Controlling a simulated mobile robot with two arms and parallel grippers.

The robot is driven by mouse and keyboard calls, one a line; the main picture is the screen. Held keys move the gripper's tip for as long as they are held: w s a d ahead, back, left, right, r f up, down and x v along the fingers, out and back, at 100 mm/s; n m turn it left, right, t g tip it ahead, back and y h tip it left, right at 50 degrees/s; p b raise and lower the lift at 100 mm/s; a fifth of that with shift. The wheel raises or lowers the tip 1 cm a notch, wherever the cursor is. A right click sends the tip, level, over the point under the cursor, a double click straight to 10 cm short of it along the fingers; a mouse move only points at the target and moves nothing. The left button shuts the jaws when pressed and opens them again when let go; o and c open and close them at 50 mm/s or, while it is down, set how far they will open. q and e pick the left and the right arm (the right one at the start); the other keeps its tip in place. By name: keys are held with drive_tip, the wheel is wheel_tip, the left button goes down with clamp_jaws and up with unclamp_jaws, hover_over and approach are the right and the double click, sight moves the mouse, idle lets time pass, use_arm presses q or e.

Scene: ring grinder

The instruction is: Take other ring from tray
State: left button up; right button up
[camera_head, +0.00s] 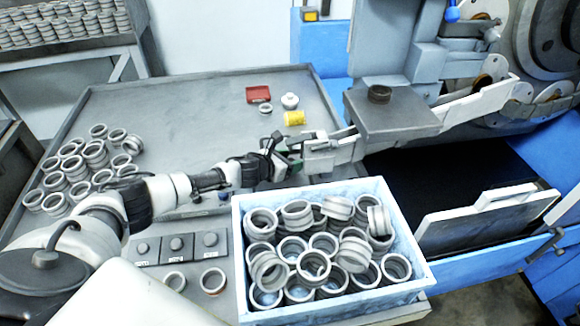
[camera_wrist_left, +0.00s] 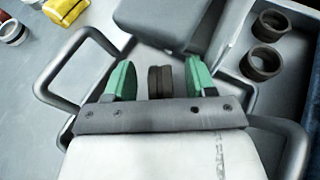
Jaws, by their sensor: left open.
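My left gripper (camera_wrist_left: 160,80) is open, with one green finger on each side of a dark ring (camera_wrist_left: 159,82). Gaps show between the ring and both fingers. In the head view this gripper (camera_head: 289,158) is behind the blue crate, and the ring between its fingers cannot be made out there. Two more dark rings, an upper one (camera_wrist_left: 271,25) and a lower one (camera_wrist_left: 262,62), lie to the right within a grey walled surface. The tray's outline is partly hidden by the gripper. My right gripper is not in view.
The blue crate (camera_head: 241,270) holds many rings. Grey loop-shaped bars (camera_wrist_left: 48,75) flank the gripper. A machine platform (camera_head: 400,118) carries a dark ring. A yellow object (camera_head: 294,118) and red box (camera_head: 258,94) stand behind. More rings (camera_head: 75,165) cover the table's left.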

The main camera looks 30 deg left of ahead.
use_arm(q)
clamp_jaws()
drive_tip(key=shift+r, duration=0.1)
